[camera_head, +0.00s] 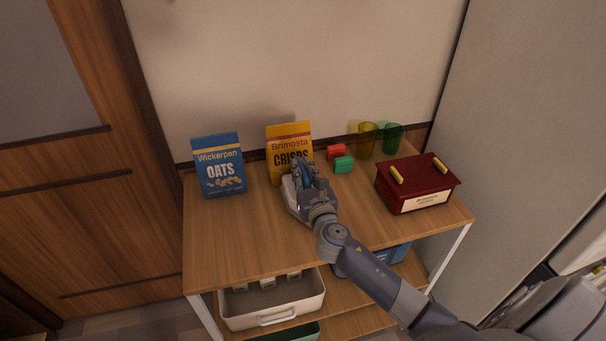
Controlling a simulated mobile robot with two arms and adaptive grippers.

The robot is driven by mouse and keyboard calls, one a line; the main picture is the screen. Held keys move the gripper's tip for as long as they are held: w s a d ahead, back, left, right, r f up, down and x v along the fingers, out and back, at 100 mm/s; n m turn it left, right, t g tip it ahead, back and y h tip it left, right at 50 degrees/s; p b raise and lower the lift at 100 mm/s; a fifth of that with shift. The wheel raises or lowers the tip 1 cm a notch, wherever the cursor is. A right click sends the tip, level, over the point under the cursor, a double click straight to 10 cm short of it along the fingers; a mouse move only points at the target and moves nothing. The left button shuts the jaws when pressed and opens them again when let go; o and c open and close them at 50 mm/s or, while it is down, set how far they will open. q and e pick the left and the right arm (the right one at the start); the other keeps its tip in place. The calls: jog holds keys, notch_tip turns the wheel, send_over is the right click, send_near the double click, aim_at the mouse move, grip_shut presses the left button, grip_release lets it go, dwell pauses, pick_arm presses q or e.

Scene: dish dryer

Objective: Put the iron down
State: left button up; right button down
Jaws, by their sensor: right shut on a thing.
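The iron (290,194) shows as a pale body with a dark blue part on the wooden table top, in front of the yellow crisps packet. My right gripper (303,178) is shut on the iron from above. The gripper and wrist hide much of the iron. It appears to be at or close to the table surface, but I cannot tell whether it touches. My left gripper is not in view.
The table (225,240) is clear at front left. A blue oats packet (220,165), a crisps packet (289,145), red (336,152) and green (344,164) blocks, yellow (366,140) and green (392,138) cups, and a dark red box (416,181) stand around. A white bin (272,307) sits below.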

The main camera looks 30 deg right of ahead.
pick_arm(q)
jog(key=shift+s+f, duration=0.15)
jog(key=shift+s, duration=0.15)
pick_arm(e)
jog(key=shift+w+f, duration=0.1)
jog(key=shift+f, duration=0.1)
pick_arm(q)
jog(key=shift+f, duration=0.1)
pick_arm(e)
jog(key=c, duration=1.5)
grip_release()
jog(key=shift+f, duration=0.25)
jog(key=shift+r, duration=0.15)
